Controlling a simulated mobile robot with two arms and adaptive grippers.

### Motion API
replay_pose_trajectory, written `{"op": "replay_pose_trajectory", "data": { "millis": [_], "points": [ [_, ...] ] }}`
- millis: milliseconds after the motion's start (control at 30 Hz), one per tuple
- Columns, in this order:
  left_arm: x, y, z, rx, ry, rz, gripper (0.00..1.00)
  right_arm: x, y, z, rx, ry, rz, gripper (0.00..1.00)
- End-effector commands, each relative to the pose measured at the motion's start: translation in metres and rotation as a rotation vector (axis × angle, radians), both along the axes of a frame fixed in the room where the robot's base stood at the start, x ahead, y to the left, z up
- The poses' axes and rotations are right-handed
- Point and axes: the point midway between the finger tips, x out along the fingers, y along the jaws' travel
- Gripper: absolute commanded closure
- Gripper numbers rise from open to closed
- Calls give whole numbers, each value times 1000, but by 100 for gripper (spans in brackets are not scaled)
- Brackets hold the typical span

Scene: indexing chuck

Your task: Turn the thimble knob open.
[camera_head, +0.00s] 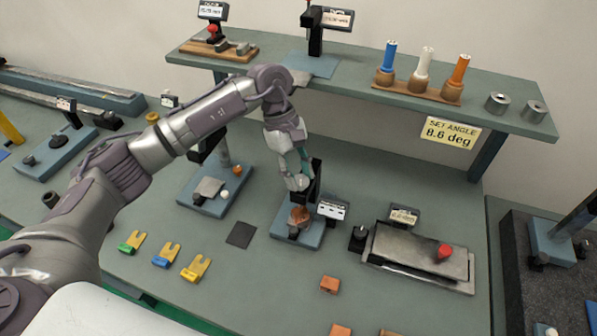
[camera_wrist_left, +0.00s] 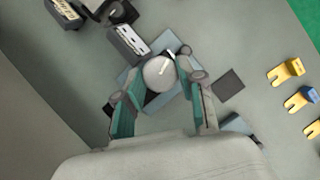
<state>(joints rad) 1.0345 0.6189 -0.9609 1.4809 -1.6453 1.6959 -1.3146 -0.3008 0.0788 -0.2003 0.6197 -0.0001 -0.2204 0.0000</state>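A round pale-grey knob top with a white line on it, likely the thimble knob (camera_wrist_left: 158,73), shows in the left wrist view above a small blue-based device. In the head view this device (camera_head: 285,228) has a black upright and a copper-coloured part (camera_head: 299,215); my gripper hides much of its upper part. My left gripper (camera_head: 297,178) points down over the device. In the left wrist view its two teal fingers (camera_wrist_left: 156,92) are spread apart on either side of the knob top. I cannot tell whether they touch it. My right gripper is not in view.
A small display (camera_head: 333,209) stands right beside the device. A grey plate fixture with a red knob (camera_head: 444,251) lies further right. A dark square pad (camera_head: 240,234) and yellow forks (camera_head: 196,268) lie left. A raised shelf (camera_head: 360,75) runs behind.

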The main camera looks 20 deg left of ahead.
Motion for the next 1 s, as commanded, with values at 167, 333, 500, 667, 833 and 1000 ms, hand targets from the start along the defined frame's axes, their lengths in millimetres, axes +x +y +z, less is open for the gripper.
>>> {"op": "replay_pose_trajectory", "data": {
  "millis": [167,333,500,667,833,1000],
  "points": [
    [0,0,0,0,-1,0,96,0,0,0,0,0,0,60],
    [0,1,-1,0,-2,15,96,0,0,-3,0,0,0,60],
    [0,1,-2,2,-3,73,96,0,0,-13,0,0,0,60],
    [0,2,-4,0,-6,178,96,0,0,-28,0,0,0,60],
    [-2,2,-5,-1,-7,327,96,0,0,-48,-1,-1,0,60],
    [-3,2,-5,0,-7,489,96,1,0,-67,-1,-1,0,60]
  ]
}}
